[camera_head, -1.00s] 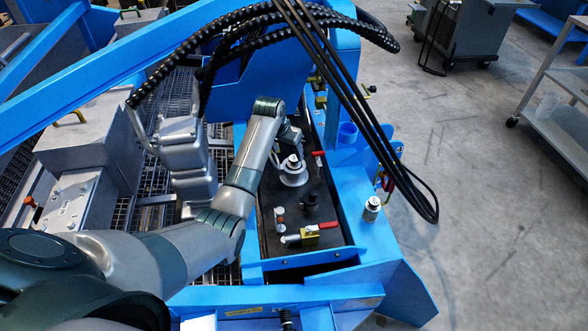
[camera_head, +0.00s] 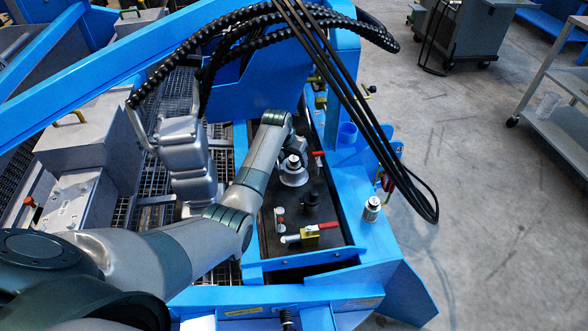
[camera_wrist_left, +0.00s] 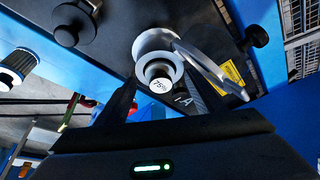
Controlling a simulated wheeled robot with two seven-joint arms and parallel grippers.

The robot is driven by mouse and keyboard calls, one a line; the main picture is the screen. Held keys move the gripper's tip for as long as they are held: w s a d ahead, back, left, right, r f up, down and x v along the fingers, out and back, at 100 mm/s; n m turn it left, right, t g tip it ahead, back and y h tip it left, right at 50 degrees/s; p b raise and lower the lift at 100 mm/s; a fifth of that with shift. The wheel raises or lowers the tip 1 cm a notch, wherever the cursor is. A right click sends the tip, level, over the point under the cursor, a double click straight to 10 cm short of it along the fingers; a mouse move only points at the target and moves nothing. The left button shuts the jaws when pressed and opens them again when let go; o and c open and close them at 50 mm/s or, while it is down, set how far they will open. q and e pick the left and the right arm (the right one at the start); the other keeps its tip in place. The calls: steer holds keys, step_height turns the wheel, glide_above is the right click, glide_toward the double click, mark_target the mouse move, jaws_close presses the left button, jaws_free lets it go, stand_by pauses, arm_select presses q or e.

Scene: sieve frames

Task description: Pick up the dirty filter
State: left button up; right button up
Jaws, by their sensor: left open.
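A filter with a silver-white cap (camera_head: 293,163) stands upright in a white round holder on the black panel. A second filter (camera_head: 372,206) with a silver cap stands on the blue ledge at right. It also shows in the left wrist view (camera_wrist_left: 18,65), with a meshed side. I cannot tell which one is dirty. My left gripper (camera_wrist_left: 155,95) is open, its fingers either side of the holder's filter in view; contact is unclear. In the head view the fingers are mostly hidden.
A red-handled yellow valve (camera_head: 308,236) and black knobs (camera_head: 310,198) stand on the panel. Black hoses (camera_head: 340,90) hang over it. A grey cart (camera_head: 560,125) stands on the open floor at right.

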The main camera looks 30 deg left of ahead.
arm_select(q)
steer(key=shift+w+f, duration=0.2)
steer(key=shift+f, duration=0.4)
steer(key=c, duration=1.6)
steer(key=shift+o, duration=0.2)
steer(key=shift+r, duration=0.1)
arm_select(e)
steer(key=shift+s+d, duration=0.1)
steer(key=shift+s, duration=0.05)
